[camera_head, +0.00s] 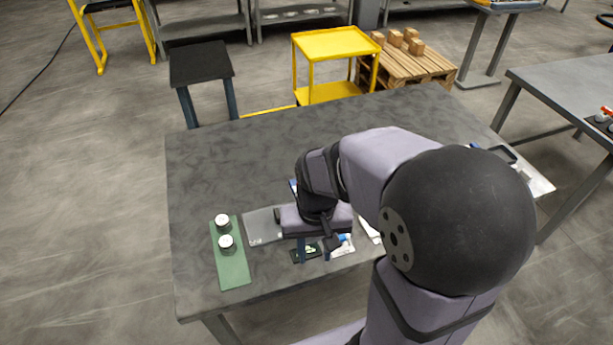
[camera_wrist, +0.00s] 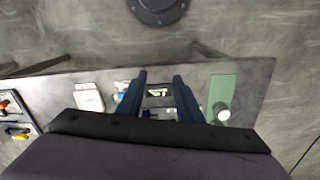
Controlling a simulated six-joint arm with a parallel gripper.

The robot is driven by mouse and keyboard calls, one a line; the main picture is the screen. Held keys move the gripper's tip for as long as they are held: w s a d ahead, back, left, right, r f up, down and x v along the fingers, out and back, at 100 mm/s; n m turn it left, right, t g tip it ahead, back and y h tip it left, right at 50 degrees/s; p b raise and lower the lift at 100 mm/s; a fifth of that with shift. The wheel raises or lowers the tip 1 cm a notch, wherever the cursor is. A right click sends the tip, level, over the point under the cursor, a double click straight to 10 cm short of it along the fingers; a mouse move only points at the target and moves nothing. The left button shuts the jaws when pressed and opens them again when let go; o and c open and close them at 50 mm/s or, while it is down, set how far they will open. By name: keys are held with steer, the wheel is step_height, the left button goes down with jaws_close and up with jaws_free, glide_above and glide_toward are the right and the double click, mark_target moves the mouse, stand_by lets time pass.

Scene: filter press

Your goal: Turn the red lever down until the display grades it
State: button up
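My gripper (camera_head: 314,252) points down over the front of the grey table, with its two dark blue fingers apart and nothing seen between them. In the wrist view the gripper (camera_wrist: 160,77) also shows open. A small dark display (camera_head: 306,251) with light green marks lies by the fingertips; in the wrist view the display (camera_wrist: 158,92) appears between the fingers. My gripper and arm hide part of the table around the display, including most of the press area.
A green mat (camera_head: 232,270) with two white round pieces (camera_head: 226,241) lies left of my gripper. A grey translucent plate (camera_head: 260,222) is beside it. A blue-and-white item (camera_head: 344,241) lies just right of the fingers. The table's back left (camera_head: 230,155) is clear.

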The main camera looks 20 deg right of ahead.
steer(key=w+d+r+m+p, duration=0.1)
steer(key=w+d+m, duration=0.1)
steer(key=w+m, duration=0.3)
steer(key=w+d+r+m+p, duration=0.1)
steer(key=w+m, duration=0.4)
steer(key=w, duration=0.5)
steer(key=w+d+r+m+p, duration=0.1)
steer(key=w+d+r+m, duration=0.2)
steer(key=w+m, duration=0.2)
steer(key=shift+w+p, duration=0.35)
steer(key=shift+w, duration=1.15)
steer(key=shift+f+p, duration=1.25)
steer(key=shift+f, duration=2.45)
jaws_close()
